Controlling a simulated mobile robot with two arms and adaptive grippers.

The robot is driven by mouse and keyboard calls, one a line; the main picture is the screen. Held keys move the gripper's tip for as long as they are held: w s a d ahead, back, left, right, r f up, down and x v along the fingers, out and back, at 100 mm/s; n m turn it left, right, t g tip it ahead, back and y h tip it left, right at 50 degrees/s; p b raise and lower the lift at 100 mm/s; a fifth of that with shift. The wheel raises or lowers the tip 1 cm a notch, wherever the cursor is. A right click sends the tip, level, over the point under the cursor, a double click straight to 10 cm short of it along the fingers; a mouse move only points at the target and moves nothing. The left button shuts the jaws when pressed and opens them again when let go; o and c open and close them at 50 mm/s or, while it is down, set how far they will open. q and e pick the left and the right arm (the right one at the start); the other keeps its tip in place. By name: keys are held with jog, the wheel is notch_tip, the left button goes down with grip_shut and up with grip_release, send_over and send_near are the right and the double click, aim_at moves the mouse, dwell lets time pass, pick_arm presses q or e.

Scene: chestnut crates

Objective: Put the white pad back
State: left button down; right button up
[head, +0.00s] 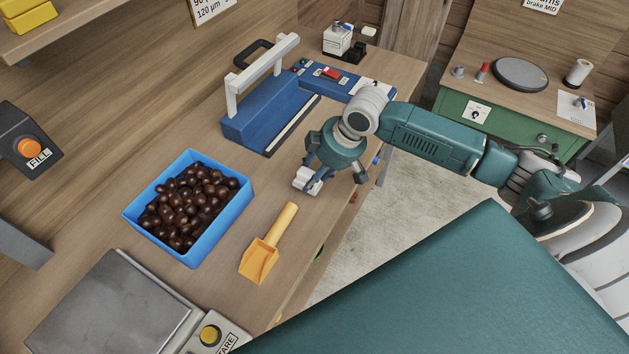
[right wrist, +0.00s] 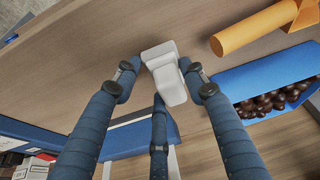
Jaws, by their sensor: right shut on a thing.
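The white pad (head: 304,180) is in the grip of my right gripper (head: 318,184), near the front edge of the wooden bench. In the right wrist view the pad (right wrist: 168,82) is a pale block with a wider end, between the blue fingers of the right gripper (right wrist: 165,92). The fingers close around it from both sides, with a third finger below. I cannot tell whether the pad touches the bench top or hangs just above it. My left gripper is in neither view.
A blue sealer (head: 262,112) with a white lever stands behind. A black holder (head: 352,56) with a white box is at the back. A blue crate of chestnuts (head: 133,217), a yellow scoop (head: 262,260) and a scale (head: 110,315) stand left and nearer. Bare bench lies between crate and gripper.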

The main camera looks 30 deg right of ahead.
notch_tip(320, 180, down, 4)
jog(key=shift+r, duration=0.2)
jog(key=shift+f, duration=0.1)
jog(key=shift+f, duration=0.2)
jog(key=o, duration=1.1)
jog(key=shift+r, duration=0.15)
jog(key=shift+s+r, duration=0.1)
jog(key=shift+r, duration=0.2)
jog(key=b+v, duration=0.1)
jog(key=v, duration=1)
jog(key=shift+r, duration=0.3)
